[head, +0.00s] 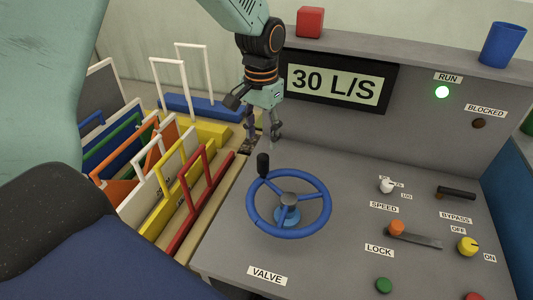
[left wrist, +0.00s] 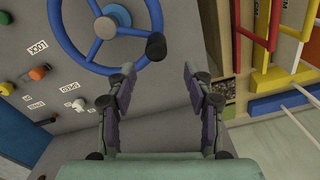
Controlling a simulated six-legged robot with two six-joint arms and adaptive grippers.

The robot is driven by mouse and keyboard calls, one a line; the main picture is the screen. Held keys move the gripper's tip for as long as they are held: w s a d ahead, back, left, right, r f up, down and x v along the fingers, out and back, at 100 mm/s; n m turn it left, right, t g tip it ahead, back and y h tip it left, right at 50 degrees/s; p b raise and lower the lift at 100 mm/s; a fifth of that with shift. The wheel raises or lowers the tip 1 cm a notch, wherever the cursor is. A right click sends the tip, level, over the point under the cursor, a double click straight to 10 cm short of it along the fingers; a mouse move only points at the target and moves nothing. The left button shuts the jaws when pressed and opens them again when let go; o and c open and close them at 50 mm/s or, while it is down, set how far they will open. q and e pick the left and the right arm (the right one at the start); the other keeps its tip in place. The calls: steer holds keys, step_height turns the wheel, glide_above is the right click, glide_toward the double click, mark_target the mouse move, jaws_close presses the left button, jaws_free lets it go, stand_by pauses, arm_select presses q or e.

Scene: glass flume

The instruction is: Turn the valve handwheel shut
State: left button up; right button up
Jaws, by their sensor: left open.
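The blue valve handwheel (head: 324,205) lies on the grey console top above the VALVE label (head: 267,276). Its black knob (head: 263,165) stands up at the wheel's upper left rim in the head view. My left gripper (head: 262,148) points down at the console's left back edge, behind the knob and apart from it. In the left wrist view, the gripper (left wrist: 160,72) is open and empty, its two fingers spread. The handwheel (left wrist: 65,45) and its black knob (left wrist: 156,46) show beyond the fingertips there. My right gripper is not in view.
The display (head: 335,84) reads 30 L/S, and the green RUN lamp (head: 442,92) is lit. A red block (head: 310,22) and blue cup (head: 502,45) stand on the ledge. Coloured panels in a rack (head: 160,180) stand left of the console. Switches and knobs fill the console's right side.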

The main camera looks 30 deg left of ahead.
mark_target(263, 156)
arm_select(q)
steer(key=f, duration=0.7)
steer(key=shift+s+d+f, duration=0.15)
steer(key=shift+s+f, duration=0.15)
steer(key=shift+f, duration=0.05)
steer(key=shift+d+r, duration=0.15)
steer(key=shift+d, duration=0.1)
steer(key=shift+c, duration=0.4)
steer(key=shift+w+a, duration=0.1)
steer(key=shift+a, duration=0.15)
steer(key=c, duration=0.4)
steer(key=shift+d, duration=0.1)
jaws_close()
